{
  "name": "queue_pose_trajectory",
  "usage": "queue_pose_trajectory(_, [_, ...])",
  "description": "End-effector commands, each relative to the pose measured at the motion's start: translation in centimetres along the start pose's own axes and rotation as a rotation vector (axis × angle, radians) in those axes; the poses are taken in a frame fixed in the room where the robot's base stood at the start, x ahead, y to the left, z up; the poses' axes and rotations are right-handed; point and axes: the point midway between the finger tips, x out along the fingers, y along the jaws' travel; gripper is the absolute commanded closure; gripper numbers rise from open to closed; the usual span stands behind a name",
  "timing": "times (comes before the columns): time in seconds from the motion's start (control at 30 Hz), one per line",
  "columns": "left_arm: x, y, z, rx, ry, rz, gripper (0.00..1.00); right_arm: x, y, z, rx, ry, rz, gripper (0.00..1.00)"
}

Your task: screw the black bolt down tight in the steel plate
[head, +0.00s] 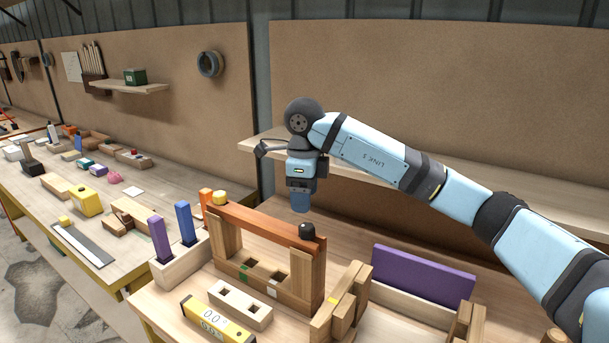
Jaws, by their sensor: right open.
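A black bolt head (307,231) stands upright on the right end of a reddish-brown beam (262,222). The beam lies across wooden posts on the bench. I cannot make out a steel plate under the bolt. My right gripper (300,207) points down from the blue arm, above and slightly left of the bolt in the picture, and is apart from it. It is open, with nothing seen in it; its fingers are small and hard to make out. My left gripper is not in view.
A yellow cap (219,197) sits on the beam's left end. A holder (181,264) with purple and blue pegs stands left. A yellow level (215,322) and a slotted block (240,304) lie in front. A purple panel (424,276) stands right. A shelf (450,192) runs behind.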

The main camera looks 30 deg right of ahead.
Motion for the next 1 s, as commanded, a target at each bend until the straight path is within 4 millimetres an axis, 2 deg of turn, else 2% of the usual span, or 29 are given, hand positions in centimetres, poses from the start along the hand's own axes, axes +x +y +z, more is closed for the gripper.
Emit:
queue_pose_trajectory(0.2, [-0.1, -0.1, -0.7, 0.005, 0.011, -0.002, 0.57, 4.4, 0.1, -0.1, 0.001, 0.002, 0.004, 0.34])
queue_pose_trajectory(0.4, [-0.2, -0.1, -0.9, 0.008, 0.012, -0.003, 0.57, 7.3, 0.0, 0.0, 0.000, 0.000, 0.002, 0.34])
queue_pose_trajectory(0.6, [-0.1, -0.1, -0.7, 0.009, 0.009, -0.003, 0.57, 8.6, 0.0, 0.0, 0.000, -0.001, 0.001, 0.34])
queue_pose_trajectory(0.87, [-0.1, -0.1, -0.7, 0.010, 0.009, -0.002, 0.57, 8.8, 0.0, 0.0, 0.000, -0.001, 0.001, 0.34])
queue_pose_trajectory(0.9, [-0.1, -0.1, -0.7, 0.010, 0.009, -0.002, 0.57, 8.8, 0.0, 0.0, 0.000, -0.001, 0.001, 0.36])
queue_pose_trajectory(1.0, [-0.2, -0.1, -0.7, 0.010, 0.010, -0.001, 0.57, 8.8, 0.0, 0.0, 0.000, -0.001, 0.001, 0.59])
